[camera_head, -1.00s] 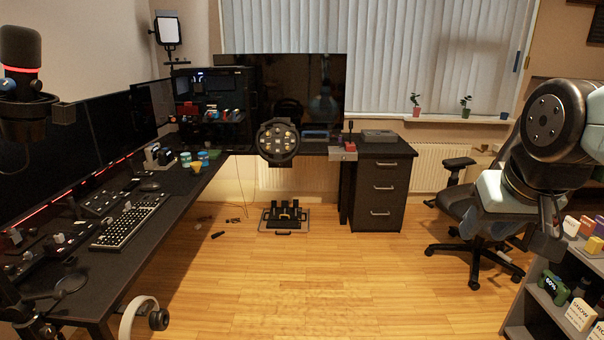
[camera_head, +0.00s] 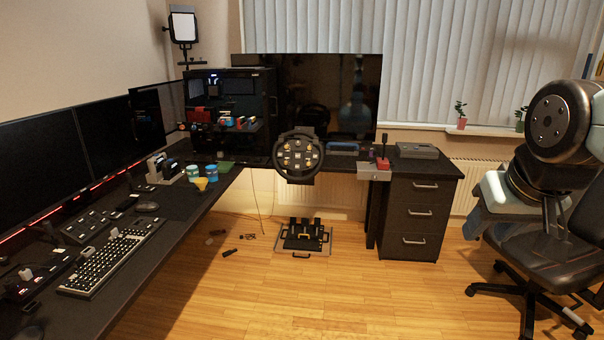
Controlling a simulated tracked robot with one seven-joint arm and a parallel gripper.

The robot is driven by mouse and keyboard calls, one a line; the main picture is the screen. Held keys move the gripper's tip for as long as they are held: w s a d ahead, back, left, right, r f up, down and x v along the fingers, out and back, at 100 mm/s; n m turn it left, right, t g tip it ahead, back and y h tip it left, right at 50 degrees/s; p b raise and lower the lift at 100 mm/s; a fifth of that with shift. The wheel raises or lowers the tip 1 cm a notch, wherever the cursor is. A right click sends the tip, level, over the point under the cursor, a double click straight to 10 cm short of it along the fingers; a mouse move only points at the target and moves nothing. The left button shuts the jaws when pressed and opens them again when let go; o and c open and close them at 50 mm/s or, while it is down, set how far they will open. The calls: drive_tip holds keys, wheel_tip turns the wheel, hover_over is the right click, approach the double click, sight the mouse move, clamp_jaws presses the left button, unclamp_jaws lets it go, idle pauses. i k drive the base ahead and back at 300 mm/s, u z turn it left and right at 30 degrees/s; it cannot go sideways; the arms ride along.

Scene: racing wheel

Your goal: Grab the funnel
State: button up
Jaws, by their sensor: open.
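My gripper (camera_head: 548,222) is at the far right at the end of my arm, in front of the office chair. It is open, dark and partly lost against the chair. It is far from the funnel, with open floor between them, and nothing shows in it.
A steering wheel (camera_head: 298,155) stands at the back, with pedals (camera_head: 303,237) on the floor below.

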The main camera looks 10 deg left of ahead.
sight(201, 182)
drive_tip(key=u, duration=0.15)
drive_tip(key=i, duration=1.05)
drive_tip(key=u, duration=0.6)
drive_tip(key=i, duration=1.2)
drive_tip(key=u, duration=0.75)
drive_tip(key=i, duration=0.9)
drive_tip(key=u, duration=0.3)
